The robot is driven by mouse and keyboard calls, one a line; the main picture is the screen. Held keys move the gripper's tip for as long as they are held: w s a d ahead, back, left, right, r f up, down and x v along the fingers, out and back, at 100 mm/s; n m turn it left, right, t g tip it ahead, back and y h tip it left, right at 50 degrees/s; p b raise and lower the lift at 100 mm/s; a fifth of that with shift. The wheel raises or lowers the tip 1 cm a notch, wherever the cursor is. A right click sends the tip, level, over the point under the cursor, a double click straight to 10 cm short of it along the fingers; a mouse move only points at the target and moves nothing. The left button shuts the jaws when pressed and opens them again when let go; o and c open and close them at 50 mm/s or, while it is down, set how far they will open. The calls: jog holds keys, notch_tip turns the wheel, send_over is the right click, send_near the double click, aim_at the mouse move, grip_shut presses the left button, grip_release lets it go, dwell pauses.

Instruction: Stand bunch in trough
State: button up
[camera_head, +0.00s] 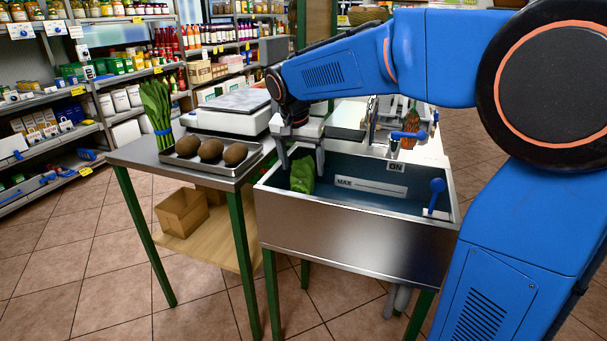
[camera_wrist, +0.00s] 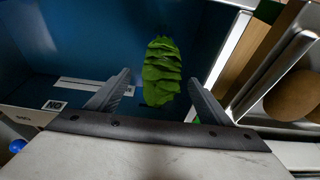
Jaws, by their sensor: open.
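The metal trough (camera_head: 350,238) has a dark blue inside, with a "MAX" label on its far wall. A green leafy bunch (camera_head: 302,172) is inside at the trough's left end. It looks roughly upright, and its lower end is hidden. My gripper (camera_head: 302,158) is over that end, pointing down, with a finger on either side of the leaves. In the wrist view the fingers (camera_wrist: 159,85) are spread, with the leaf tops (camera_wrist: 162,65) between and beyond them. I cannot tell whether they touch. A second bunch (camera_head: 157,105) with a blue band stands on the side table.
A tray (camera_head: 208,168) with three brown round items (camera_head: 235,154) is on the table left of the trough, near a scale (camera_head: 235,108). A tap with a blue lever (camera_head: 408,135) stands behind the trough. A blue knob (camera_head: 437,186) is at its right end. The trough's middle is clear.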

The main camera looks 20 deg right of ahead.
jog(key=v, duration=0.6)
jog(key=shift+s+a+r, duration=0.1)
jog(key=shift+r, duration=0.25)
jog(key=shift+s, duration=0.1)
